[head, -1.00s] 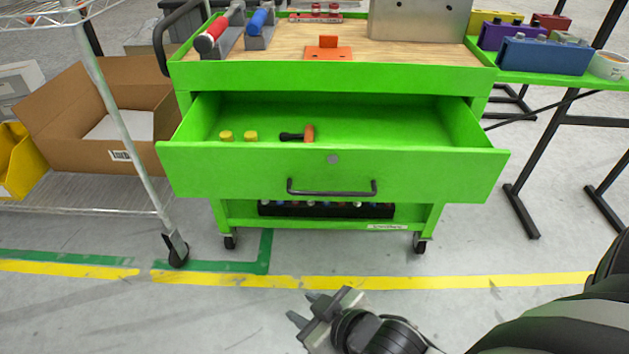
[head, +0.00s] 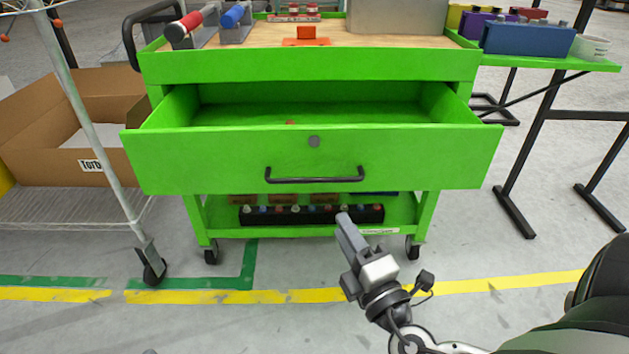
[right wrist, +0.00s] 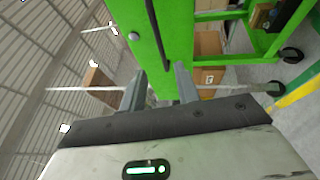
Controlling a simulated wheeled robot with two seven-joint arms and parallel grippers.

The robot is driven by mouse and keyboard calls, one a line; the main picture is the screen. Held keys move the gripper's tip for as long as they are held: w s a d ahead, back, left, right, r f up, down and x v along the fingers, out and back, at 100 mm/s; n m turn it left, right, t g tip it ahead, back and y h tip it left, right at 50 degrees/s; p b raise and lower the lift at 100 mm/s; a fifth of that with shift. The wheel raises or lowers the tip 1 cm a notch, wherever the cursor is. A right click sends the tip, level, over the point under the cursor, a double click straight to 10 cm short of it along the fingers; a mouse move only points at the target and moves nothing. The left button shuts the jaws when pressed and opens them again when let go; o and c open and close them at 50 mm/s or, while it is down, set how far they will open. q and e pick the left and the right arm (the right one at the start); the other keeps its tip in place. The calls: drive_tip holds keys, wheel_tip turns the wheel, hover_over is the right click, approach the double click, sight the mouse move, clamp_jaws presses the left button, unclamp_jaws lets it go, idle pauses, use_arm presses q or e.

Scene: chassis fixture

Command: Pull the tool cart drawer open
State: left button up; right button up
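The green tool cart (head: 310,66) stands ahead of me with its drawer (head: 220,155) pulled well out. The drawer front has a dark bar handle (head: 315,180) and a round lock. My right gripper (head: 345,220) is below and slightly right of the handle in the head view, apart from it. In the right wrist view its two fingers (right wrist: 160,85) are spread with nothing between them. The handle (right wrist: 155,35) shows beyond the fingertips there, running down the green drawer front (right wrist: 128,25). My left gripper is not in view.
A wire shelf (head: 60,208) with a cardboard box (head: 60,158) stands left. A side shelf (head: 550,62) with coloured bins is at right, beside black table legs (head: 515,212). A black rack (head: 310,215) is on the cart's lower shelf. The floor in front is clear.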

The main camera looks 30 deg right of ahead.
sight(315, 178)
drive_tip(key=p+x, duration=0.1)
drive_tip(key=x, duration=1.2)
clamp_jaws()
